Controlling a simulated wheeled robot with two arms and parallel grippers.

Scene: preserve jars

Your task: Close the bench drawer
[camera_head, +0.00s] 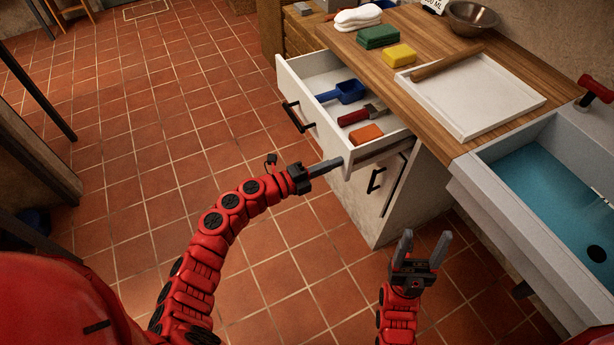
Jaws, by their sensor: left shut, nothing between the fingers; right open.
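The white bench drawer (315,118) is pulled out from under the wooden bench top (440,100). It has a dark handle (298,116) on its front. Inside lie a blue scoop (346,91), a red-handled tool (358,115) and an orange block (366,134). My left gripper (338,162) is shut and empty, with its tips at the near end of the drawer front; I cannot tell if they touch it. My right gripper (424,245) is open and empty, in front of the cabinet and below the sink's left edge.
A sink (565,190) with blue water stands at right.

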